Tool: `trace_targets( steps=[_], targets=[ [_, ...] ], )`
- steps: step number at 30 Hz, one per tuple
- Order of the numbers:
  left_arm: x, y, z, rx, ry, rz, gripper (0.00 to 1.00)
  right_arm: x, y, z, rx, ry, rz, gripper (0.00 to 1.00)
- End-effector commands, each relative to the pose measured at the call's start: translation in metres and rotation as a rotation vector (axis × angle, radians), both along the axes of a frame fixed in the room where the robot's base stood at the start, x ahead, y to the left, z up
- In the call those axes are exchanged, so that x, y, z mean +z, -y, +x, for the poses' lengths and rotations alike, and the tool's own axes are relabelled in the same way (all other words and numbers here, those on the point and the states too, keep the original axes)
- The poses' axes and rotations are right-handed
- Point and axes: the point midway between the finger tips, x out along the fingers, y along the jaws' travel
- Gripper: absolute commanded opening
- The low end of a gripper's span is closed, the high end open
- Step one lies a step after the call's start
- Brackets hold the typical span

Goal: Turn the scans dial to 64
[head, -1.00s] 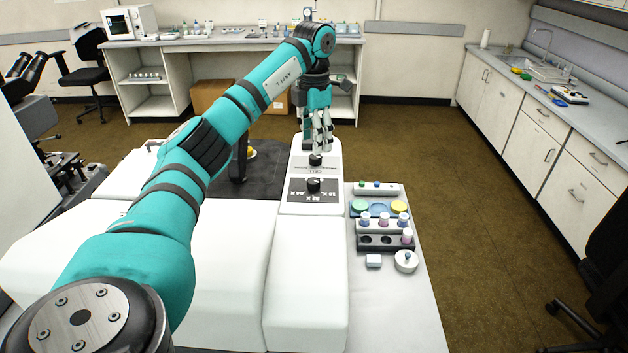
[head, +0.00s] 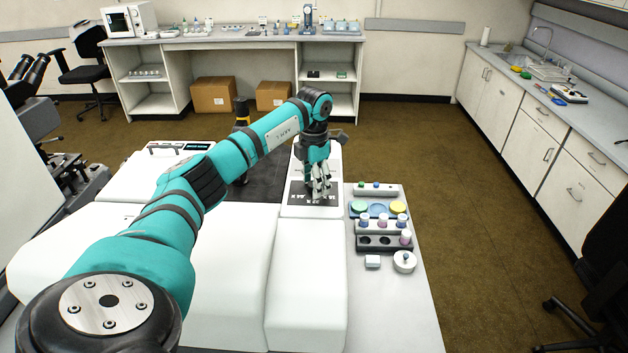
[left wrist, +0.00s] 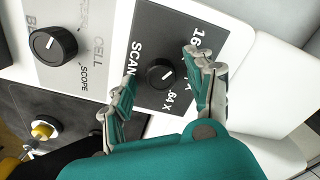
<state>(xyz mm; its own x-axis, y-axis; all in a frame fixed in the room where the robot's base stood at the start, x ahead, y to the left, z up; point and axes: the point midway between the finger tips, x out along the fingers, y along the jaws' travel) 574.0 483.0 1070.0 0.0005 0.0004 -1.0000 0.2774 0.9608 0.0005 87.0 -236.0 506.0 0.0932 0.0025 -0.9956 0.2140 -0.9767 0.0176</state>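The scans dial (left wrist: 160,74) is a black round knob on a black panel (left wrist: 148,38) with white lettering. In the left wrist view "16" and "64" are readable beside it, and a small white mark shows on the knob's right side; its exact setting is hard to tell. My left gripper (left wrist: 163,92) is open, with one finger on either side of the dial and gaps between fingers and knob. In the head view my left gripper (head: 321,189) is over the panel and hides the dial. My right gripper is not in view.
A second black dial (left wrist: 53,46), marked CELL and SCOPE, sits on the light panel beside the black one. A rack with vials (head: 383,226) and a round white item (head: 404,261) stand on the bench right of the instrument. The white housing (head: 305,285) nearer me is clear.

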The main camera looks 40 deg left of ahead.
Motion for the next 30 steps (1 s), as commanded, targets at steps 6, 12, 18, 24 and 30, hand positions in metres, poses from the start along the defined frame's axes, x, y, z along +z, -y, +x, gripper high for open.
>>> trace_targets(
  steps=[6, 12, 18, 24, 30],
  targets=[
    [0.0003, 0.0002, 0.0000, 0.000, 0.000, 0.000, 0.28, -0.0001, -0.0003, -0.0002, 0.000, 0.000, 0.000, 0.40],
    [0.0004, 0.0002, 0.0000, 0.000, 0.000, 0.000, 0.02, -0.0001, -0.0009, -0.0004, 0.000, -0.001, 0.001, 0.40],
    [0.0005, 0.0001, 0.0001, -0.010, 0.000, 0.000, 0.00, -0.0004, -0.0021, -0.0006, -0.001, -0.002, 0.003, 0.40],
    [0.0002, 0.0000, 0.0001, -0.072, -0.001, 0.000, 0.00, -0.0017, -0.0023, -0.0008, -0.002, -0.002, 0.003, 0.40],
    [0.0006, -0.0003, 0.0000, -0.207, 0.000, 0.000, 0.00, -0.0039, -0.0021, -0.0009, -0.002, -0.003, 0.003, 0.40]
  ],
)
